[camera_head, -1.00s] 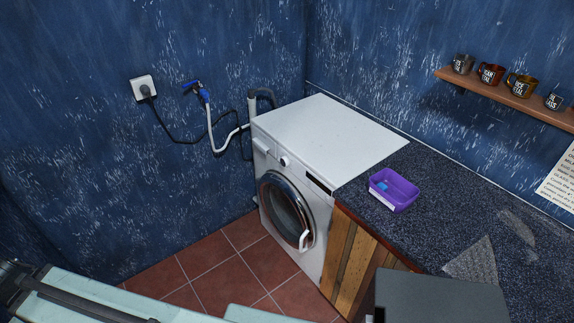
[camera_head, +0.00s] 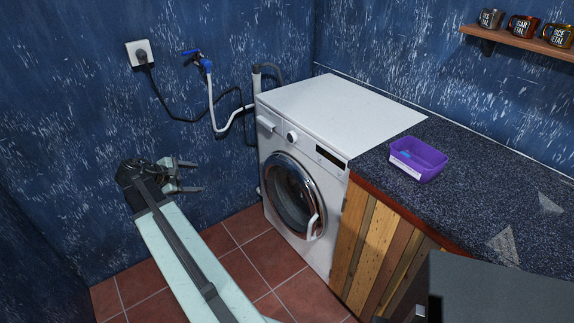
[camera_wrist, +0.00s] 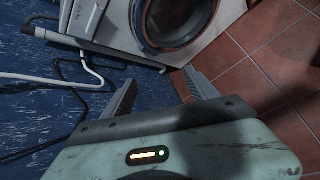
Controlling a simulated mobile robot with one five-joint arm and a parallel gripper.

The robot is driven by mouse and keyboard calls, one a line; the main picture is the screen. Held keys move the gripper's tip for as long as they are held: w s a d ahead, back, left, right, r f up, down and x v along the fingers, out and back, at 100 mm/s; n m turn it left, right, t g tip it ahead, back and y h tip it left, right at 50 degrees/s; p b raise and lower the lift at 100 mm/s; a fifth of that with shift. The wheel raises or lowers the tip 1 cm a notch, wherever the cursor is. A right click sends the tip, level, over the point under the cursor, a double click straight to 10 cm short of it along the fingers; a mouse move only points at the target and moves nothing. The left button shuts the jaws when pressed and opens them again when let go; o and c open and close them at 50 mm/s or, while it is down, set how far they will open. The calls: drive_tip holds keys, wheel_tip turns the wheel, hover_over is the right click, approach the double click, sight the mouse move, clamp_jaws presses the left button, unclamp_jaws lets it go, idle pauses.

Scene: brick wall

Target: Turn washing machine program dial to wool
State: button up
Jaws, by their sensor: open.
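The white washing machine (camera_head: 335,115) stands against the blue wall, its front facing left and toward me. Its round program dial (camera_head: 292,137) is on the upper front panel, between the detergent drawer (camera_head: 265,123) and a dark display (camera_head: 330,157). The dial's markings are too small to read. The round door (camera_head: 293,194) is shut. My gripper (camera_head: 197,177) is open and empty, left of the machine and apart from it, a little lower than the dial.
A dark speckled counter (camera_head: 480,190) with wooden cabinet doors (camera_head: 375,245) adjoins the machine on the right. A purple tub (camera_head: 418,160) sits on it. A wall tap (camera_head: 203,65), hose and socket (camera_head: 140,53) are on the wall behind. The tiled floor before the machine is clear.

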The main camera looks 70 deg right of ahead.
drive_tip(key=s+d+f+n+g+h+b, duration=0.1)
drive_tip(key=s+d+n+g+h+b, duration=0.15)
drive_tip(key=s+d, duration=0.45)
drive_tip(key=s+d+f+n+g+h+b, duration=0.15)
drive_tip(key=s+d+b, duration=0.25)
drive_tip(key=d, duration=0.6)
drive_tip(key=n+g+h+b, duration=0.1)
drive_tip(key=n+g+b, duration=0.1)
drive_tip(key=g+b, duration=0.1)
approach(291, 138)
drive_tip(key=d, duration=0.1)
drive_tip(key=x, duration=0.7)
drive_tip(key=shift+s+d+f, duration=0.2)
drive_tip(key=shift+d, duration=0.05)
drive_tip(key=c, duration=1.3)
drive_tip(key=shift+d, duration=0.15)
drive_tip(key=shift+c, duration=0.3)
